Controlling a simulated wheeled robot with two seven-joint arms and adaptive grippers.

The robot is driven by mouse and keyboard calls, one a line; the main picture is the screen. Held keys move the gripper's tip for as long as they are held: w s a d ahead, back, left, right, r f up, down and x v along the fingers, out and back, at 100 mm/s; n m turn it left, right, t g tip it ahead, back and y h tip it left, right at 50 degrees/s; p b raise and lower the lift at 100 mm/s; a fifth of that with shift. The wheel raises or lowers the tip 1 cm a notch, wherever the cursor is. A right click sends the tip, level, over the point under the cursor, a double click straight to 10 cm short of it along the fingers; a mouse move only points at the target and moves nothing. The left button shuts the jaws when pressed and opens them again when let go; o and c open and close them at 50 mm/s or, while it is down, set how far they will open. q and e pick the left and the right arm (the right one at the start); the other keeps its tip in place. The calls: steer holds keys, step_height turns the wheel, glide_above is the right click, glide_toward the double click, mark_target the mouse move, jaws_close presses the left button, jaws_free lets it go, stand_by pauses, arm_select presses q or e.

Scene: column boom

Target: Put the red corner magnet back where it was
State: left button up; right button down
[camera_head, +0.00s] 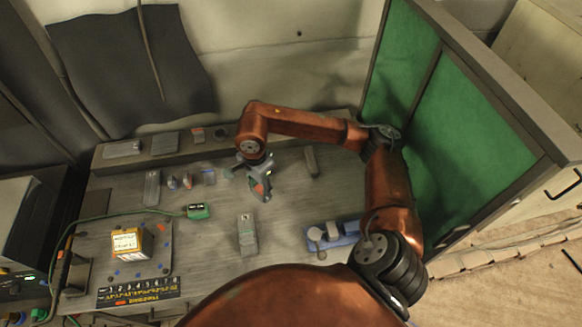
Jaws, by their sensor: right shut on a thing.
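My right gripper (256,187) hangs over the middle of the grey bench, its fingers pointing down. It is shut on a small red piece, the red corner magnet (259,188), which shows between its fingers. The fingers hide part of the magnet. I cannot tell whether the magnet touches the bench top or is held just above it. My left gripper is not in view.
A grey block (247,236) stands in front of the gripper, and a dark bar (311,161) lies to its right. A blue tray (347,229) is at the right. A yellow box (127,241) and green device (197,211) are at the left. Green panels (470,110) border the right.

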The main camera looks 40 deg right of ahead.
steer(key=w+d+m+p, duration=0.1)
steer(key=d+m, duration=0.3)
steer(key=m, duration=0.9)
steer(key=w+d+m, duration=0.1)
steer(key=d+m, duration=0.4)
steer(key=m, duration=0.7)
steer(key=w+d+f, duration=0.2)
steer(key=d, duration=0.1)
steer(key=w+d+f+p, duration=0.1)
steer(key=w+d+f, duration=0.1)
steer(key=d+f, duration=0.1)
steer(key=w+d+f+p, duration=0.1)
steer(key=w+d+f, duration=0.1)
steer(key=d, duration=0.2)
steer(key=shift+w+d+f, duration=0.35)
steer(key=shift+w, duration=0.05)
steer(key=shift+w+d+f, duration=0.25)
steer(key=shift+d+f, duration=0.25)
steer(key=shift+f, duration=0.2)
step_height(320, 180, down, 2)
steer(key=shift+f+p, duration=0.15)
steer(key=shift+p, duration=0.35)
steer(key=shift+f, duration=0.3)
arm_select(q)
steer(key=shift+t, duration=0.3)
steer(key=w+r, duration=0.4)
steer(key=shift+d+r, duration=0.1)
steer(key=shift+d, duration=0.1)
